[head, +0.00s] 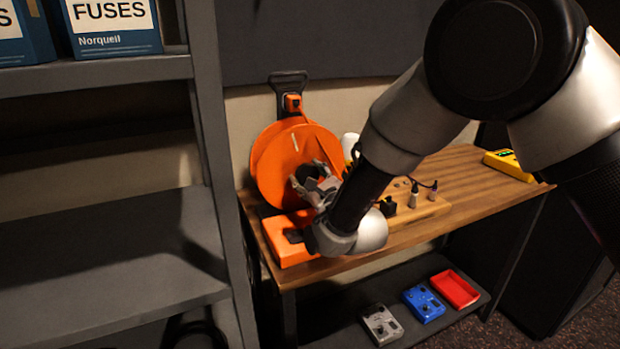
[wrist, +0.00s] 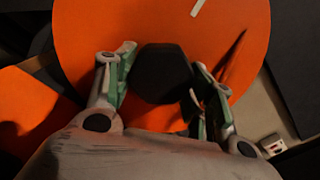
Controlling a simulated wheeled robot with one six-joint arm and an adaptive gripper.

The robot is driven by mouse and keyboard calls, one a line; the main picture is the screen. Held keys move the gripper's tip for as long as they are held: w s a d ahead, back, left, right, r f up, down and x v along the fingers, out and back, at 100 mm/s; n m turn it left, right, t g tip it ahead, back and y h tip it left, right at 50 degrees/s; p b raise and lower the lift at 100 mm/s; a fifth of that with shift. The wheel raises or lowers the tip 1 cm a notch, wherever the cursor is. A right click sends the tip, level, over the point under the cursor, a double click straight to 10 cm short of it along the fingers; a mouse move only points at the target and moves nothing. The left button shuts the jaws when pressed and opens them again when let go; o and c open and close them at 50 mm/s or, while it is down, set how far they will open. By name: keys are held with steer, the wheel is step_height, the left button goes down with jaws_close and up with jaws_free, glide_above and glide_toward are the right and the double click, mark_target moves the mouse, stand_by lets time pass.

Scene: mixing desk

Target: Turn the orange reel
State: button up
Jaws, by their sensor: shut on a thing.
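The orange reel (head: 287,155) stands upright on the left end of the wooden desk, with a short pale mark on its face. Its orange disc (wrist: 160,25) fills much of the wrist view, and a black knob (wrist: 161,74) sticks out from it. My gripper (head: 314,184) is at the reel's face in the head view. In the wrist view my gripper (wrist: 160,88) has one finger on each side of the black knob and is shut on it. The fingers hide part of the knob's sides. My arm covers the lower right of the reel in the head view.
An orange base (head: 287,250) lies at the desk's left end. A wooden block with plugs (head: 420,208) and a yellow device (head: 508,164) are on the wooden desk (head: 465,178). Grey shelving (head: 215,150) stands close left.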

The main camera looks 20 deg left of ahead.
steer(key=shift+f+m, duration=0.15)
steer(key=shift+m, duration=0.35)
steer(key=o, duration=1.4)
steer(key=shift+o, duration=0.2)
steer(key=v, duration=1.2)
